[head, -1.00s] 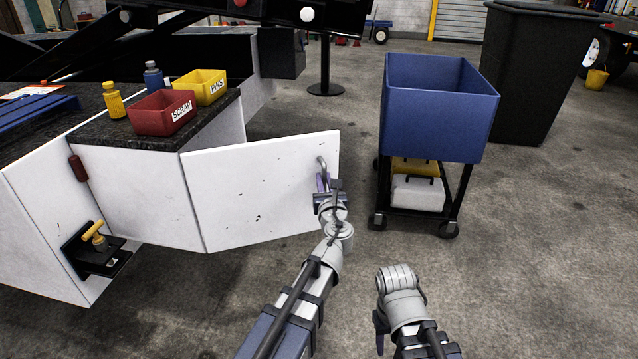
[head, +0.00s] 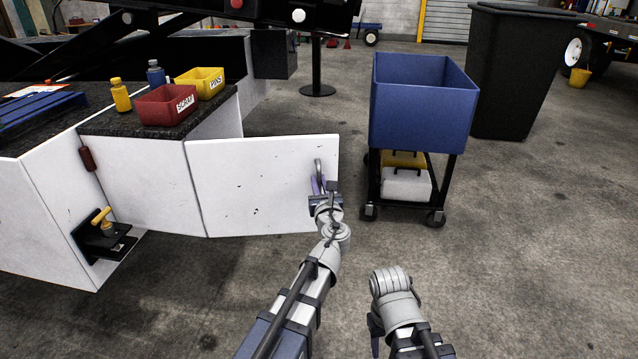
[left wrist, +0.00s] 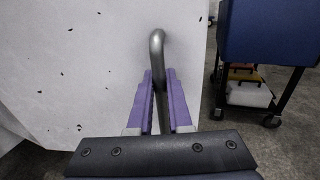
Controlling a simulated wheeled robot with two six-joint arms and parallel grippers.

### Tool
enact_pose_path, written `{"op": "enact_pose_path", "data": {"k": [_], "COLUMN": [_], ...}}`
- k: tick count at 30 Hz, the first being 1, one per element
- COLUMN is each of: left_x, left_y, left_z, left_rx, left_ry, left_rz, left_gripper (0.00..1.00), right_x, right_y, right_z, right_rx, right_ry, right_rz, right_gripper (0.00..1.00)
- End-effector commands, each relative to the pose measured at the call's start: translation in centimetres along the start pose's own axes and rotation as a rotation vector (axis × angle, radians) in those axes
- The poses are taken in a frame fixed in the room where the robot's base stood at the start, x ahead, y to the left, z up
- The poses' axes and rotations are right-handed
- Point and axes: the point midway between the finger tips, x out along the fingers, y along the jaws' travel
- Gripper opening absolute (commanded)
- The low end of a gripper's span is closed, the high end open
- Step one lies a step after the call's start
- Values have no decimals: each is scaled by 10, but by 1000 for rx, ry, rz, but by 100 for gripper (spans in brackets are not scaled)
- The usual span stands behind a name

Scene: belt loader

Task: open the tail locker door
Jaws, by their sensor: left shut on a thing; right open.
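The white tail locker door (head: 255,185) stands swung out from the locker in the head view, hinged at its left edge. Its metal bar handle (head: 319,172) is near the door's right edge. My left gripper (head: 318,186) is shut on the handle. In the left wrist view the purple fingers (left wrist: 160,103) stand on either side of the grey handle (left wrist: 157,50). The door (left wrist: 75,65) fills the left of that view. My right gripper (head: 376,335) is low in the head view, away from the door, its fingers mostly hidden by its wrist.
A blue bin cart (head: 420,110) stands right of the door, with open floor between. A red tray (head: 165,106), a yellow tray (head: 201,83) and bottles sit on the dark counter. A black bracket with a yellow handle (head: 102,220) is on the left panel. A black bin (head: 515,75) stands behind.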

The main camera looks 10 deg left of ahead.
Motion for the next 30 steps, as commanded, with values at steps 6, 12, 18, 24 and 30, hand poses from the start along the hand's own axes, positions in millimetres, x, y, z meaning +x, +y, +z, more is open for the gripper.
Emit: {"op": "enact_pose_path", "data": {"k": [6, 12, 18, 24, 30], "left_x": [0, 0, -1, -16, -47], "left_y": [0, 0, 0, 0, 1], "left_z": [0, 0, 0, 0, 0], "left_rx": [0, 0, 0, 0, 0], "left_ry": [0, 0, 0, 0, 0], "left_rz": [0, 0, 0, -1, -2], "left_gripper": [34, 47, 47, 47, 47], "right_x": [0, 0, 0, 0, 0], "right_y": [0, 0, 0, 0, 0], "right_z": [0, 0, 0, 0, 0], "right_rx": [0, 0, 0, 0, 0], "right_ry": [0, 0, 0, 0, 0], "right_rz": [0, 0, 0, 0, 0], "right_gripper": [50, 50, 50, 50, 50]}}
